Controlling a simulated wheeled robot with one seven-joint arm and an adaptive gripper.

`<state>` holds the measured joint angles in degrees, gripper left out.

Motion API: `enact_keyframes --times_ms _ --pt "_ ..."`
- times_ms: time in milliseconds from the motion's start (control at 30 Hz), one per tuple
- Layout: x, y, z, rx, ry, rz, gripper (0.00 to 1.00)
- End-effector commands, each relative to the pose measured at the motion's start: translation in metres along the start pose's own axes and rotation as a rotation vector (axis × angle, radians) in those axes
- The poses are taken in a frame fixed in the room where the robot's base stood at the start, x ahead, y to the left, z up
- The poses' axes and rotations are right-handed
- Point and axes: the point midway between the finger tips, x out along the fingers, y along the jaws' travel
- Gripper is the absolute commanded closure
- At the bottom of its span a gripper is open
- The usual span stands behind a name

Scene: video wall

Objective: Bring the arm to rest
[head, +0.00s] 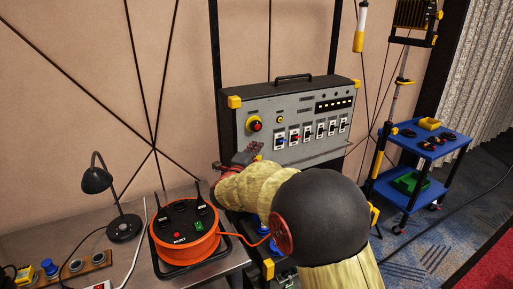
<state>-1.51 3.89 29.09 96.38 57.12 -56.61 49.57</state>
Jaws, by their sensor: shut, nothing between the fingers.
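My arm reaches in from the bottom of the head view, with a large dark joint and pale yellow-tan sleeves. My gripper (252,150) is small in the picture, in front of the lower left of a grey control panel (300,150). It is shut, with nothing seen in it. I cannot tell whether it touches the panel. My arm hides what lies below the panel.
An orange cable reel (185,243) stands on the grey table (237,262) at lower left. A black desk lamp (122,228) and a wooden strip with knobs (88,264) are beside it. A blue cart (413,150) stands at right. Carpet (425,245) is open at lower right, crossed by a cable.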

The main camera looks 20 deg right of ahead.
Motion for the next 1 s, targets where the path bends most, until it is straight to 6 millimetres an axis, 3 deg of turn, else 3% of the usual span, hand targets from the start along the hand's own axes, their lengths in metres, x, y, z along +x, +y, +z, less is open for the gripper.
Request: enact_keyframes --times_ms 333,433,533,600,767,867,1000 --pt "0.0 0.006 0.005 -0.045 -0.018 0.02 1.0" --pt "-0.003 0.027 0.029 -0.137 -0.114 0.089 1.0" --pt "-0.022 0.073 0.06 -0.303 -0.287 0.196 1.0" --pt "-0.046 0.102 0.079 -0.434 -0.431 0.265 1.0" --pt "-0.124 0.134 0.095 -0.717 -0.761 0.362 1.0" --pt "-0.181 0.144 0.085 -0.894 -0.96 0.399 1.0" --pt "-0.266 0.147 0.042 -1.147 -1.219 0.429 1.0"
